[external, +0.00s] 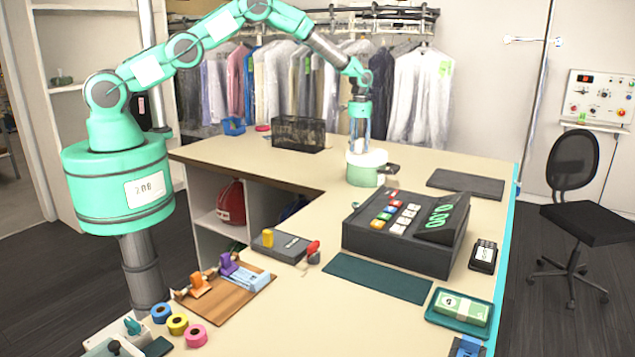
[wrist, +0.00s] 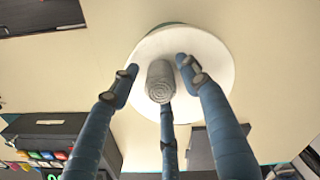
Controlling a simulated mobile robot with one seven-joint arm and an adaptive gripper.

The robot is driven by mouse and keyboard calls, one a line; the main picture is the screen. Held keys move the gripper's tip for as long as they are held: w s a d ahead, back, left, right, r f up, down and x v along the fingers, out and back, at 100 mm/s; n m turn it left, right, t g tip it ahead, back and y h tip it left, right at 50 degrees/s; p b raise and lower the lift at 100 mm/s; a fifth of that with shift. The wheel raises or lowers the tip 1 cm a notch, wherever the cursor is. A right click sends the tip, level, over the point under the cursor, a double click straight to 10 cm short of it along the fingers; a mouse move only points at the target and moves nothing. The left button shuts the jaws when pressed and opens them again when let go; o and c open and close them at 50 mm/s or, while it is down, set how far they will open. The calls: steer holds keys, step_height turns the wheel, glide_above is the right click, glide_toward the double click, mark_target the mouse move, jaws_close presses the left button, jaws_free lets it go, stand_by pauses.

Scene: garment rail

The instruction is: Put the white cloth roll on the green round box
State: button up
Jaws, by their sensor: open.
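The green round box (external: 363,177) stands on the counter, with a broad white round top (wrist: 215,62). In the wrist view, the white cloth roll (wrist: 160,78), greyish with a spiral end, shows against that white top, inside the top's outline. It appears to rest there. My gripper (external: 360,140) is right above the box, pointing down. In the wrist view its blue fingers (wrist: 157,78) are spread around the roll, with gaps at the left and right. Whether the lower finger touches the roll cannot be told. The roll is hard to make out in the external view.
A dark cash register (external: 405,232) stands in front of the box. A black mesh basket (external: 298,133) is behind to the left, and a dark mat (external: 465,184) lies to the right. Clothes hang on a rail (external: 395,12) at the back. The counter left of the box is clear.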

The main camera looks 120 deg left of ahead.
mark_target(358, 140)
step_height(358, 140, up, 12)
steer(key=b, duration=0.2)
stand_by(0.5)
steer(key=shift+r, duration=0.1)
stand_by(0.5)
stand_by(0.3)
